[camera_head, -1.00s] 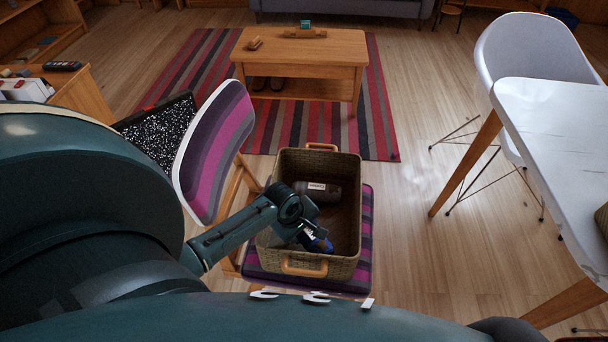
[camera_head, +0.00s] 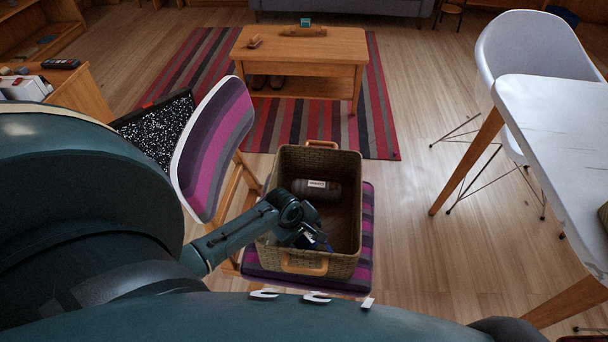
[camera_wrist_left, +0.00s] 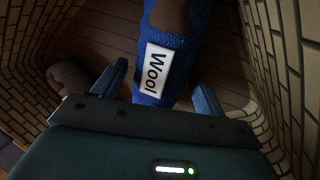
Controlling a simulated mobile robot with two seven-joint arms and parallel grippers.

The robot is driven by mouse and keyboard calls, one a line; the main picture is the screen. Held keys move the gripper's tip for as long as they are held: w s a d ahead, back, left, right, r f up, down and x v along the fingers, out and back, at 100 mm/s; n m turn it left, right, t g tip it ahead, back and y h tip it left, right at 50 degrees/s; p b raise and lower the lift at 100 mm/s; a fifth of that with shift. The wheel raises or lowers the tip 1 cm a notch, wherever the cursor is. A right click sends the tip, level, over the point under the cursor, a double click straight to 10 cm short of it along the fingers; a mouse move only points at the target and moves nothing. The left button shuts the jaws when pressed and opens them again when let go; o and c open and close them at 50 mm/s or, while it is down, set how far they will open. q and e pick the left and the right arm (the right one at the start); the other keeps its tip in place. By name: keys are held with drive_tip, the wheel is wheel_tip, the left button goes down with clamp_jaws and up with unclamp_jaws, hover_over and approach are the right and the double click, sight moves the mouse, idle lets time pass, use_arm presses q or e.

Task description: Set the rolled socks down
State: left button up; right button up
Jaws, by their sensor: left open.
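The rolled socks (camera_wrist_left: 172,88) are blue with a brown patch and a white label reading "Wool" in the left wrist view. They are inside the wicker basket (camera_head: 286,165), near its front. In the head view only a dark blue bit of them (camera_head: 322,246) shows beside my gripper. My left gripper (camera_wrist_left: 160,88) is open inside the basket, with a finger on either side of the socks' near end. It also shows in the head view (camera_head: 310,238), partly hiding the socks. My right gripper is not in view.
A grey-brown labelled roll (camera_head: 318,191) lies in the back of the basket. The basket stands on a striped chair seat (camera_head: 367,225), with the chair's backrest (camera_head: 214,150) at left. A white table (camera_head: 560,150) is at right. The floor between is clear.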

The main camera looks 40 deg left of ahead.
use_arm(q)
drive_tip(key=p+v, duration=0.4)
drive_tip(key=v, duration=0.8)
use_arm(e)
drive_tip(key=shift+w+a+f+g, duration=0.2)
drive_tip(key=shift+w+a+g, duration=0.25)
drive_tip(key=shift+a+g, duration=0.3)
use_arm(q)
drive_tip(key=shift+r, duration=0.2)
